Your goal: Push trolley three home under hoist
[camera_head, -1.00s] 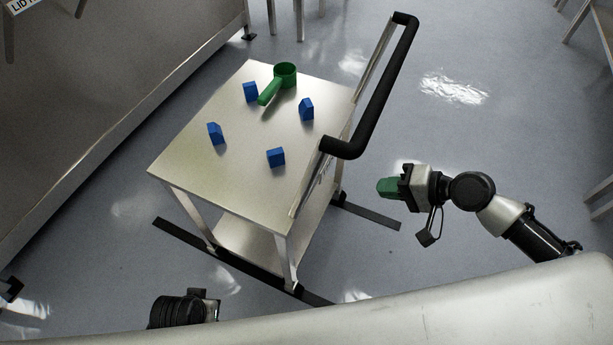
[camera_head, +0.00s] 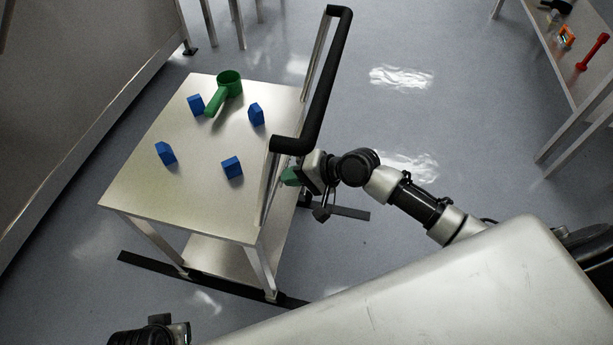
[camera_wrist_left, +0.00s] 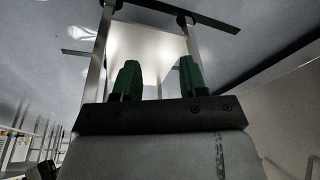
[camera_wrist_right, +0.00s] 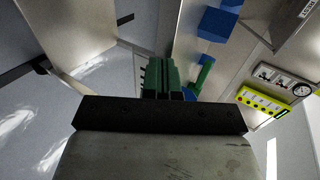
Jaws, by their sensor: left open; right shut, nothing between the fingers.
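The trolley (camera_head: 205,205) is a steel two-shelf cart with a black push handle (camera_head: 322,85) along its right side. A green ladle-like scoop (camera_head: 228,84) and several blue blocks (camera_head: 232,167) are on its top. My right gripper (camera_head: 290,177) is shut and empty, close to the trolley's handle side just below the handle's near end; I cannot tell whether it touches. In the right wrist view its green fingers (camera_wrist_right: 163,78) are together near the trolley. My left gripper's green fingers (camera_wrist_left: 158,80) are apart and empty in the left wrist view, facing the trolley's lower part. The hoist is not identifiable.
Dark strips (camera_head: 150,268) lie on the floor by the trolley's feet. A large steel body (camera_head: 90,90) stands to the left. A bench with a red tool (camera_head: 592,52) is at the upper right. Open floor lies right of the handle.

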